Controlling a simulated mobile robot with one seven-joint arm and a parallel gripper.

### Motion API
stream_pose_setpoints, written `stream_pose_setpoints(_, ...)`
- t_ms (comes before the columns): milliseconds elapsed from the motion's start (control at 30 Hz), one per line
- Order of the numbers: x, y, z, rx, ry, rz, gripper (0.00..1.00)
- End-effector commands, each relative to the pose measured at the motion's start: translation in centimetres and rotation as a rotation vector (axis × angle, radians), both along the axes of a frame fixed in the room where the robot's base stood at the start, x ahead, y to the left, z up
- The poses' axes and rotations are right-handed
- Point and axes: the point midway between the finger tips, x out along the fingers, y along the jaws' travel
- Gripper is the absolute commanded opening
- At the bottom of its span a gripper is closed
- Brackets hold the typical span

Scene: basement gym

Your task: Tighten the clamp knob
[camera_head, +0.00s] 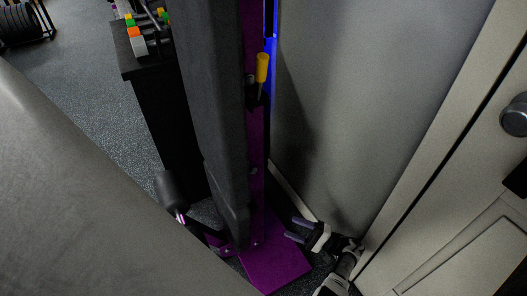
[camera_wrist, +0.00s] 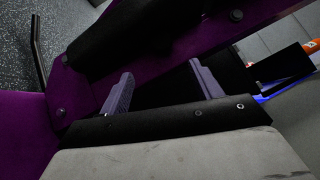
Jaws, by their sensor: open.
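A yellow knob-like handle (camera_head: 262,67) sits on the purple upright (camera_head: 254,150) of a gym bench in the head view; it may be the clamp knob, but I cannot tell for sure. My gripper (camera_head: 298,230) is low, near the floor, beside the purple base plate (camera_head: 275,265), well below the yellow handle. Its two fingers are apart with nothing seen between them. In the wrist view my gripper (camera_wrist: 161,70) points at the purple frame (camera_wrist: 185,45), which has dark bolts. No yellow handle shows in the wrist view.
A tall dark pad (camera_head: 215,110) stands left of the upright. A black roller (camera_head: 170,187) sticks out lower left. A grey wall (camera_head: 360,80) and a door (camera_head: 470,190) with a round handle (camera_head: 514,115) close in on the right. A rack (camera_head: 150,50) holds coloured dumbbells.

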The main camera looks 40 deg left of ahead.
Motion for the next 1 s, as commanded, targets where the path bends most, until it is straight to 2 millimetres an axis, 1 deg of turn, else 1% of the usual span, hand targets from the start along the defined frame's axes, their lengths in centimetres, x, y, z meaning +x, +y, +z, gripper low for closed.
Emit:
stream_pose_setpoints(133, -0.1, 0.2, 0.1, 0.000, 0.001, 0.001, 0.64)
stream_pose_setpoints(267, -0.5, 1.2, 0.4, 0.000, 0.001, 0.002, 0.64)
stream_pose_setpoints(367, -1.1, 2.6, 0.8, 0.001, 0.000, 0.004, 0.64)
stream_pose_setpoints(800, -3.9, 9.9, 2.5, 0.001, 0.000, 0.005, 0.64)
stream_pose_setpoints(1000, -4.7, 11.9, 2.8, 0.000, 0.001, 0.001, 0.64)
